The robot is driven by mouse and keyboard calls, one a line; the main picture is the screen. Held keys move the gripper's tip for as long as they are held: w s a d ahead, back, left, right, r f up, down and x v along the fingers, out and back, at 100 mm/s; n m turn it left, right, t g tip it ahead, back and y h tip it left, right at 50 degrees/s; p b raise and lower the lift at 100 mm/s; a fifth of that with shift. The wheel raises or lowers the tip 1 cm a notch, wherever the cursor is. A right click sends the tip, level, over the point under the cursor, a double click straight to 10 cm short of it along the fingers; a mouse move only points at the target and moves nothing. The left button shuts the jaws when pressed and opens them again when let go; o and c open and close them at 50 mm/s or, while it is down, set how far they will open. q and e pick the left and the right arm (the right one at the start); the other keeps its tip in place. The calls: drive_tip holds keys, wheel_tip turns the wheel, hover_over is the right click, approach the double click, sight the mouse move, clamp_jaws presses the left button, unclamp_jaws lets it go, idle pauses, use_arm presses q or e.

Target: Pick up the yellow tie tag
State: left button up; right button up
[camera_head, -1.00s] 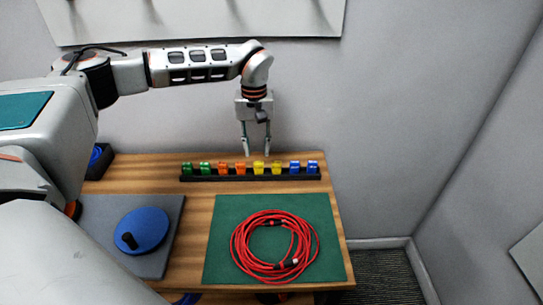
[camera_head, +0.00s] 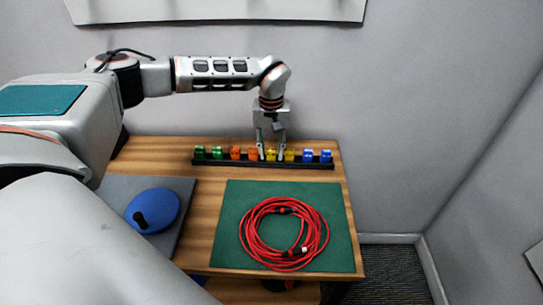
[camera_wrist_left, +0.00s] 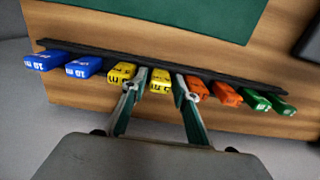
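Two yellow tie tags stand side by side in the black rack (camera_head: 262,164). My left gripper (camera_head: 272,157) points down at the rack, open. Its fingers are on either side of one yellow tag (camera_head: 271,155), which also shows between the fingertips (camera_wrist_left: 160,84) in the left wrist view (camera_wrist_left: 160,78). Small gaps seem to remain beside that tag. The other yellow tag (camera_head: 289,156) is just outside one finger; it also shows in the left wrist view (camera_wrist_left: 122,73). My right gripper is not in view.
Orange tags (camera_head: 236,153), green tags (camera_head: 200,152) and blue tags (camera_head: 326,156) share the rack. A red cable coil (camera_head: 250,246) lies on the green mat (camera_head: 232,200). A blue disc with a black knob (camera_head: 160,205) sits on a grey mat at left. A wall stands behind the table.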

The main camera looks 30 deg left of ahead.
use_arm(q)
drive_tip(key=c, duration=0.5)
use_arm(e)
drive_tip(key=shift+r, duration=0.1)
use_arm(q)
drive_tip(key=shift+r, duration=0.15)
